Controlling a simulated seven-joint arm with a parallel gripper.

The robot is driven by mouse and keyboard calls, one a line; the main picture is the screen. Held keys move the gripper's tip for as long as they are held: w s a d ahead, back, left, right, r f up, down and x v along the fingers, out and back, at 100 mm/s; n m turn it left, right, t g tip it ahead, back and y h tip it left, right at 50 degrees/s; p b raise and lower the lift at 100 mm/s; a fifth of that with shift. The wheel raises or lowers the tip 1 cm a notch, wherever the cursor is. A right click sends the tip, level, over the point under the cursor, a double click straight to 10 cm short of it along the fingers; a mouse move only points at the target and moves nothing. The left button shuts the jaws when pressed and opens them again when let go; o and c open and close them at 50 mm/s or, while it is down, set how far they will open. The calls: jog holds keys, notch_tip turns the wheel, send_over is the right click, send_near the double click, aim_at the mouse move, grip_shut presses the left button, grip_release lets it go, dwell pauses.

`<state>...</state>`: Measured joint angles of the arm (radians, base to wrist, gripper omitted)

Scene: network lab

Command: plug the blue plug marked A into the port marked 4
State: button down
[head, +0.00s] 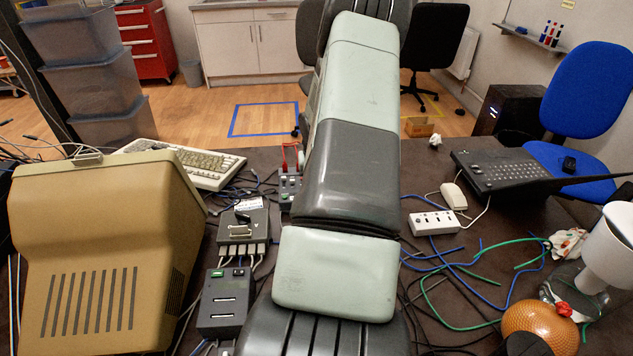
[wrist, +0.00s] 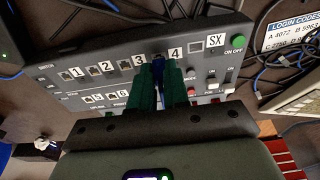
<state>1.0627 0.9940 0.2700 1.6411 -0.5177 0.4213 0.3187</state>
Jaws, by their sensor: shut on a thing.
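My gripper (wrist: 174,84) shows in the wrist view, with its dark green fingers shut on a blue plug (wrist: 158,71). Only a narrow blue strip of the plug shows between the fingers, and no A mark can be read. The fingers are at the front of a grey switch panel (wrist: 230,66) with number labels. The label 4 (wrist: 174,52) is just above the fingers, and the plug's far end is between labels 3 and 4. The port there is covered, so I cannot tell whether the plug is in it. In the head view my arm hides the gripper.
The panel also has a port beside SX (wrist: 196,47), lower ports and switches. A login codes card (wrist: 291,30) lies at right. In the head view, grey boxes (head: 222,312), a beige monitor (head: 80,270), a power strip (head: 433,222) and loose cables (head: 475,290) surround my arm.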

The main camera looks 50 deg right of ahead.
jog(key=shift+f, duration=0.35)
dwell(0.6)
jog(key=c, duration=1)
grip_release()
jog(key=shift+c, duration=0.2)
jog(key=shift+r, duration=0.1)
notch_tip(320, 180, up, 11)
jog(key=s+a, duration=0.1)
jog(key=shift+f, duration=0.2)
jog(key=shift+a, duration=0.1)
